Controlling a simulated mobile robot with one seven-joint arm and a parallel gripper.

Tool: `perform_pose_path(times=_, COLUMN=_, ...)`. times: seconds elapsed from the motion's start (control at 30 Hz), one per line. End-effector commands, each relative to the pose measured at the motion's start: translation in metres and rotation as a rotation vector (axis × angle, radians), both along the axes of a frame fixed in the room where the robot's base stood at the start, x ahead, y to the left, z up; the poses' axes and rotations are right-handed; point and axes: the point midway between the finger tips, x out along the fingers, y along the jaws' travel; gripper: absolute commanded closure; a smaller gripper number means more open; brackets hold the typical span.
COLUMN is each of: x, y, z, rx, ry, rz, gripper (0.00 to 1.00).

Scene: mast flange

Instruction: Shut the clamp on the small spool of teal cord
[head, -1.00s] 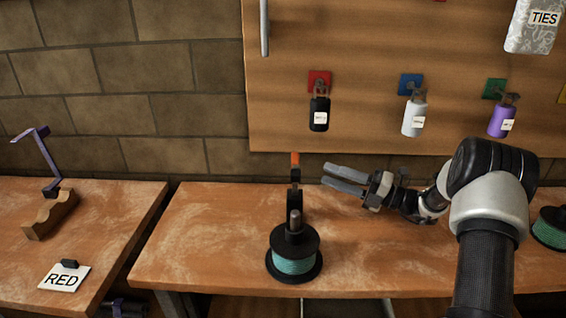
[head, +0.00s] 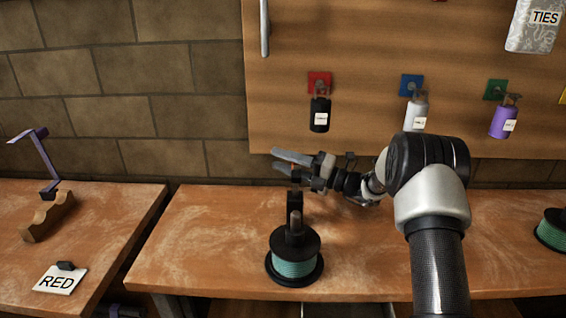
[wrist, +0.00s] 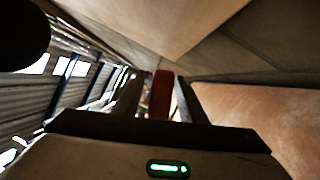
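A spool of teal cord (head: 294,268) stands on the bench, held in a black clamp (head: 294,204). In the wrist view the handle stands between the two fingers, with gaps that look visible on both sides. I cannot tell whether either finger touches it.
Another teal spool (head: 552,230) sits at the bench's right edge. Black, white and purple bottles hang on the wooden board (head: 370,60) behind my arm. A separate table at left carries a RED card (head: 60,281) and a purple lever clamp (head: 46,165) on a wooden block.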

Motion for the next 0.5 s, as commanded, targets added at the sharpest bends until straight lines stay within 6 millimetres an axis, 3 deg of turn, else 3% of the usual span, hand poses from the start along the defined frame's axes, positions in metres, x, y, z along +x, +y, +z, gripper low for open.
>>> perform_pose_path(times=0.17, x=0.0001, y=-0.0002, z=0.0001, rx=0.000, ry=0.000, rz=0.000, gripper=0.62)
perform_pose_path(times=0.37, x=0.0000, y=-0.0002, z=0.0000, rx=0.000, ry=0.000, rz=0.000, gripper=0.96)
perform_pose_path(times=0.5, x=0.0000, y=-0.0002, z=0.0000, rx=0.000, ry=0.000, rz=0.000, gripper=1.00)
